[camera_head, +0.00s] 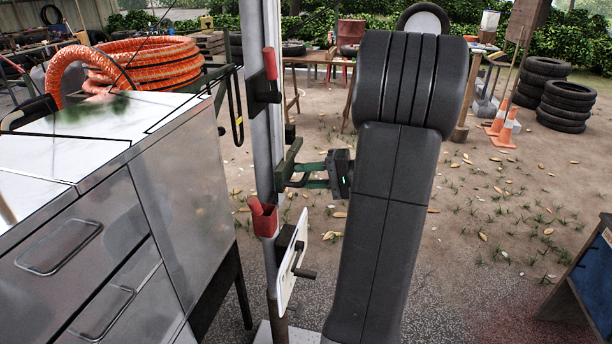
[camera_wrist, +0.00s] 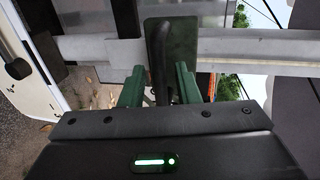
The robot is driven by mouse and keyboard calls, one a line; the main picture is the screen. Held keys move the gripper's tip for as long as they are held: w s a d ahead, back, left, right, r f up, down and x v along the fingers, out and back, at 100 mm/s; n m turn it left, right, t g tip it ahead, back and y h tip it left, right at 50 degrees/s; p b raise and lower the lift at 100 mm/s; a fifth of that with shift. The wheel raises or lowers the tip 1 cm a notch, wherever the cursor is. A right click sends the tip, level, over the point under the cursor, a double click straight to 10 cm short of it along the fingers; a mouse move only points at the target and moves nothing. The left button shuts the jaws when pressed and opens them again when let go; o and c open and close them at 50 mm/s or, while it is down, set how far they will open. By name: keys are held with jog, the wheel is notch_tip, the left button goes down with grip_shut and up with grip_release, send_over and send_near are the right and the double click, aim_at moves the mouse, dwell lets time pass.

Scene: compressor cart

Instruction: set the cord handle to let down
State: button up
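A grey post (camera_head: 262,130) stands left of my arm. A dark green plate with a dark bar-like handle (camera_head: 290,160) is on it at mid height; I take this for the cord handle. My gripper (camera_head: 308,176) reaches it from the right, with green fingers one above the other. In the wrist view the dark handle (camera_wrist: 160,55) stands out from the green plate (camera_wrist: 182,38) and lies between the fingertips of my gripper (camera_wrist: 160,85). The fingers are apart, with a narrow gap on the left side. Contact on the right side is unclear.
Higher on the post is a red-gripped lever (camera_head: 270,64). Below my gripper are a red holder (camera_head: 264,219) and a white plate (camera_head: 289,268) with a black crank (camera_head: 304,273). A metal cabinet (camera_head: 180,185) stands close on the left.

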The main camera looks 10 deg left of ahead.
jog(key=shift+a, duration=0.25)
grip_shut()
